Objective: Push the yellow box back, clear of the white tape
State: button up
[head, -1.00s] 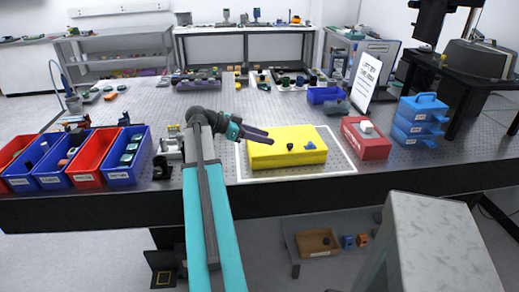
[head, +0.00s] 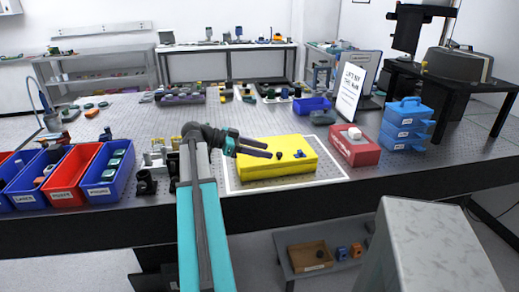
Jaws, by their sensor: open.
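The yellow box (head: 275,165) lies flat near the front of the perforated table. The white tape (head: 285,185) forms a rectangle on the table around it. The box sits inside this outline, and its back part hides the far strip. A dark knob and a small blue piece rest on the box's top. My gripper (head: 268,150) reaches in from the left, its dark fingers level over the box's top left part, fingers slightly apart, holding nothing. I cannot tell whether the fingers touch the box.
A red box (head: 356,152) stands right of the tape, with blue stacked drawers (head: 403,128) beyond it. A sign (head: 350,92) and a blue bin (head: 312,105) stand behind. Red and blue bins (head: 75,175) line the left. The tabletop behind the yellow box is largely clear.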

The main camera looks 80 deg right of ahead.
aim_at(279, 153)
jog(key=shift+p+x, duration=0.7)
jog(key=shift+x, duration=2.8)
jog(key=shift+c, duration=0.2)
grip_shut()
